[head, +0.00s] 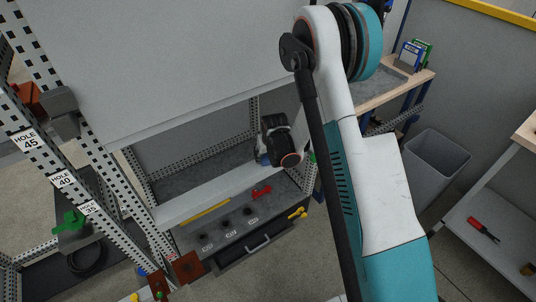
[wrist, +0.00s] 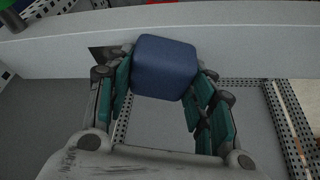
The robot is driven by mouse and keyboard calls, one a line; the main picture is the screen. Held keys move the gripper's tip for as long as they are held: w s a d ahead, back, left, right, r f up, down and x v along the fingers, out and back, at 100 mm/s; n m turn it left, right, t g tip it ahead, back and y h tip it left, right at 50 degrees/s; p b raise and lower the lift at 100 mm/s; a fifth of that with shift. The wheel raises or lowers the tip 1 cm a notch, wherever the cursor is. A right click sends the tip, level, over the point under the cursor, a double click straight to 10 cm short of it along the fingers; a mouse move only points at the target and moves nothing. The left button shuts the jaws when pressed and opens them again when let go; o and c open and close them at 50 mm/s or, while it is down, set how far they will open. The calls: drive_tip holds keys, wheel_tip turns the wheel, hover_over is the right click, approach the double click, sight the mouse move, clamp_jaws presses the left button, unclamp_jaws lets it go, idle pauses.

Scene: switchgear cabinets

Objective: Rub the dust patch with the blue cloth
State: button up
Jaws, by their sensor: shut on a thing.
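The blue cloth (wrist: 165,67), a folded block with rounded edges, is held between the fingers of my gripper (wrist: 162,80) in the wrist view. The gripper is shut on it. A dark grey patch (wrist: 104,52), which looks like the dust patch, lies on a pale beam just left of the cloth. The cloth and left finger hide part of it. I cannot tell whether the cloth touches the beam. In the head view my gripper (head: 268,155) is small beside the cabinet opening, with a bit of blue cloth (head: 263,159) showing. The patch cannot be made out there.
The pale beam (head: 205,195) crosses the cabinet front. Below it is a drawer unit (head: 240,235) with a red item (head: 261,192), a yellow strip and black knobs. Perforated posts (head: 75,130) stand at left. A grey bin (head: 437,160) and a workbench are at right.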

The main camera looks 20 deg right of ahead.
drive_tip(key=shift+r+p, duration=1.6)
drive_tip(key=shift+r, duration=1.35)
drive_tip(key=shift+r+p, duration=0.6)
drive_tip(key=shift+r, duration=0.95)
